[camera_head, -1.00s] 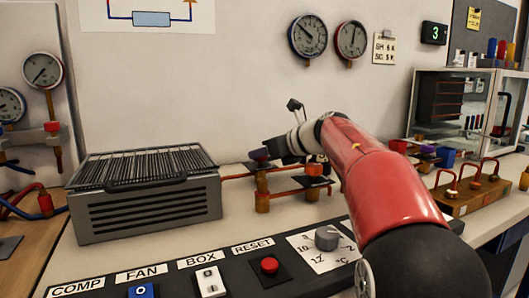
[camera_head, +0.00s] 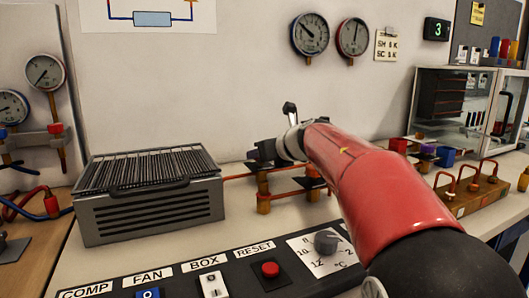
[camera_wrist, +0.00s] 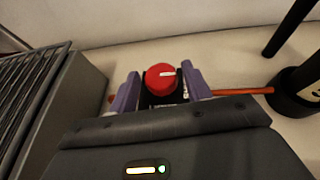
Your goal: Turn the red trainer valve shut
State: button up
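The red valve knob (camera_wrist: 156,80) shows in the wrist view, with a white mark pointing right. My gripper (camera_wrist: 161,78) has its two purple fingers on either side of the knob. A narrow gap seems to show between the knob and each finger, so the fingers look open around it.
The grey finned box (camera_head: 150,205) stands close to the left of my gripper. Orange pipework (camera_head: 290,194) runs below it. A front panel has a red reset button (camera_head: 270,269) and a grey dial (camera_head: 325,242). Gauges (camera_head: 310,34) hang on the wall behind.

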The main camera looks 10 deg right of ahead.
jog(key=shift+o, duration=0.7)
jog(key=v, duration=0.7)
jog(key=shift+s, duration=0.35)
jog(key=shift+d+r, duration=0.1)
jog(key=shift+d, duration=0.05)
